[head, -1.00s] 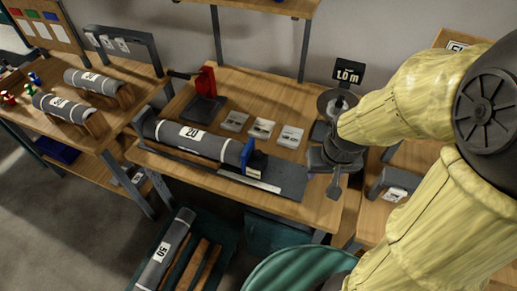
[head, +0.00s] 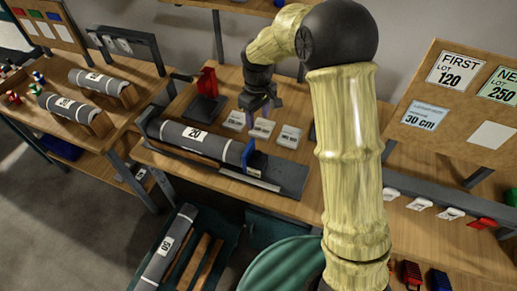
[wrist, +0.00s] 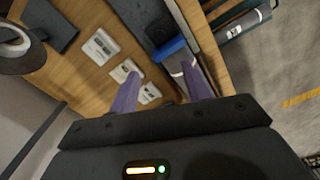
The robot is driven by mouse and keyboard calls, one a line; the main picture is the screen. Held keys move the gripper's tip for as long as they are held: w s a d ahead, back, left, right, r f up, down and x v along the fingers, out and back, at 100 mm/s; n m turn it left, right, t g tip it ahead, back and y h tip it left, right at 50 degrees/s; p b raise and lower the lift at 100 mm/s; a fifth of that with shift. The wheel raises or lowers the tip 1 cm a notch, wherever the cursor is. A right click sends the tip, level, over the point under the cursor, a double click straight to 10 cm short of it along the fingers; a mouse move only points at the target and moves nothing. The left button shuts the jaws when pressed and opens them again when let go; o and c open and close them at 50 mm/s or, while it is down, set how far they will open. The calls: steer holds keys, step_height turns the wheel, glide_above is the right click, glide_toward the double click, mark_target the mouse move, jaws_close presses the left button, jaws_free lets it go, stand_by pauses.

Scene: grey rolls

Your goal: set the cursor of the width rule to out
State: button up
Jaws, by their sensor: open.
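A grey roll labelled 20 (head: 195,136) lies across the middle table on a dark base. A blue upright piece (head: 249,152), which looks like the cursor of the width rule, stands at the roll's right end. The pale rule strip (head: 250,180) runs along the front edge there. My gripper (head: 260,122) hangs over the table just behind the blue piece, open and empty. In the wrist view the blue piece (wrist: 168,49) shows beyond the gap between the fingers (wrist: 160,70), close to one fingertip. I cannot tell whether they touch.
Several small labelled blocks (head: 262,128) sit behind the roll, partly under my gripper. A red device (head: 207,84) stands behind the roll, to the left. A board with cards (head: 455,90) rises at right. A roll labelled 50 (head: 167,247) lies low in front.

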mark_target(259, 153)
step_height(259, 153, down, 17)
steer(key=p, duration=0.4)
steer(key=shift+f, duration=0.2)
stand_by(0.3)
steer(key=shift+c, duration=0.5)
steer(key=shift+d, duration=0.1)
jaws_close()
